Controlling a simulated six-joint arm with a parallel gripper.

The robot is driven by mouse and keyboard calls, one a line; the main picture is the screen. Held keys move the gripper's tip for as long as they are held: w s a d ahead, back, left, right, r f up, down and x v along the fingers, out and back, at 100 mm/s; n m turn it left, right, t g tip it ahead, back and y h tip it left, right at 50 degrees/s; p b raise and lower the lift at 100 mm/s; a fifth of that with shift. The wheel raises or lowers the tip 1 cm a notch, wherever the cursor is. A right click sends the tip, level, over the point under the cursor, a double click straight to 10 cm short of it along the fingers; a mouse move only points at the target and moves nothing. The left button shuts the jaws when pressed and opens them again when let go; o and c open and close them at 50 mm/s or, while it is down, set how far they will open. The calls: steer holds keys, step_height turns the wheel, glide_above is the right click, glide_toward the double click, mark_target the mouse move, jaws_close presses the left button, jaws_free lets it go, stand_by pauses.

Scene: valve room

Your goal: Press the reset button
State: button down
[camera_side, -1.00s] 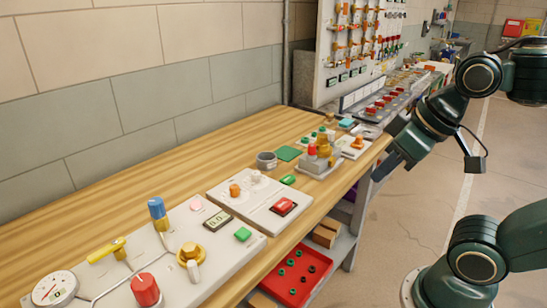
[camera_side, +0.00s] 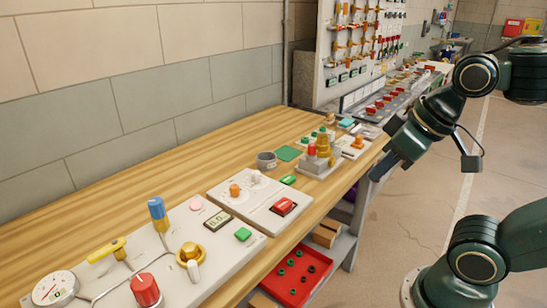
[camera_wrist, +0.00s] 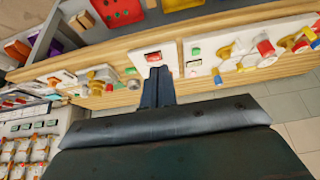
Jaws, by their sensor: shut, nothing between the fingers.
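A white panel (camera_side: 246,190) lies in the middle of the wooden bench. A red rectangular button (camera_side: 284,206) in a dark frame sits at its right end; any lettering is too small to read. In the wrist view the red button (camera_wrist: 153,57) is just beyond my fingertips, on its panel (camera_wrist: 172,50). I cannot tell for certain which button is the reset one. My gripper (camera_side: 378,173) is at the bench's right edge, up and to the right of the red button in the side view, and apart from it. In the wrist view its fingers (camera_wrist: 158,74) are together and empty.
A nearer panel (camera_side: 130,274) carries a gauge, knobs, a display and a green button (camera_side: 243,234). A grey block (camera_side: 321,161) with yellow and red fittings stands between my gripper and the panel's far end. A red tray (camera_side: 297,275) sits below the bench.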

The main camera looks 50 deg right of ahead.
steer(key=w+a+f+y, duration=0.2)
steer(key=w+a, duration=0.3)
steer(key=w, duration=0.8)
steer(key=m+t+y, duration=0.2)
steer(key=y, duration=0.1)
glide_above(248, 232)
step_height(248, 232, down, 6)
steer(key=shift+f, duration=0.2)
steer(key=shift+f, duration=0.15)
steer(key=shift+f, duration=4.3)
steer(key=shift+f, duration=0.15)
steer(key=shift+f, duration=0.25)
